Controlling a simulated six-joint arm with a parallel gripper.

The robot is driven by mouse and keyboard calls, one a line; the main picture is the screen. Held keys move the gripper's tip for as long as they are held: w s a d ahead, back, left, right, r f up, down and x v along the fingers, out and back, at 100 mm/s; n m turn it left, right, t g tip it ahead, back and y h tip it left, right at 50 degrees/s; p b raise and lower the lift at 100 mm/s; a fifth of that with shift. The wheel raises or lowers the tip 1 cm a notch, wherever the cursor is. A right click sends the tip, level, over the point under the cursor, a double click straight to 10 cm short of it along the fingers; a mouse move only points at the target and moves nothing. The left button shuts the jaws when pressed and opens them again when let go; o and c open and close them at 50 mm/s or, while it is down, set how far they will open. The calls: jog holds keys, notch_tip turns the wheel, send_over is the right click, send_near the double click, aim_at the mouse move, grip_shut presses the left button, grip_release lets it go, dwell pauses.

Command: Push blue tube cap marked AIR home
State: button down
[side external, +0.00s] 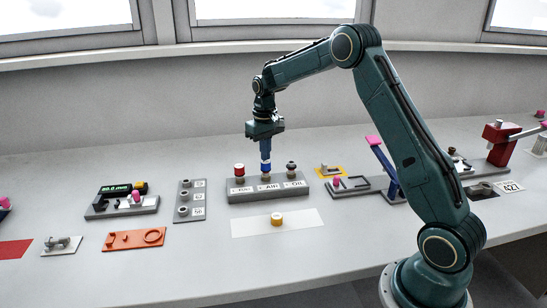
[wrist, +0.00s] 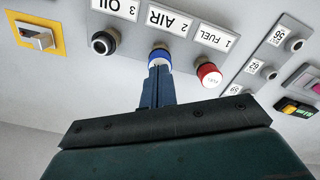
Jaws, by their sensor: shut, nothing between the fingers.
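The blue tube cap (wrist: 160,57) sits on the middle stub, beside the label reading AIR 2 (wrist: 170,21), on the grey block (side external: 270,197). In the side view the blue cap (side external: 266,169) shows just under my fingertips. My gripper (side external: 265,158) points straight down over it, with the blue fingers together and nothing between them. In the wrist view the fingertips (wrist: 159,70) overlap the near side of the cap. They look to be at its top; I cannot tell whether they press on it. How far down the cap sits is hidden.
A yellow cap (side external: 277,218) is on a white mat (side external: 305,222) in front. A grey panel (side external: 183,217) and an orange tray (side external: 135,239) lie to the left.

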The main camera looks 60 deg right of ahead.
jog(key=shift+f, duration=0.75)
dwell(0.4)
jog(key=shift+r, duration=0.1)
jog(key=shift+r, duration=3.5)
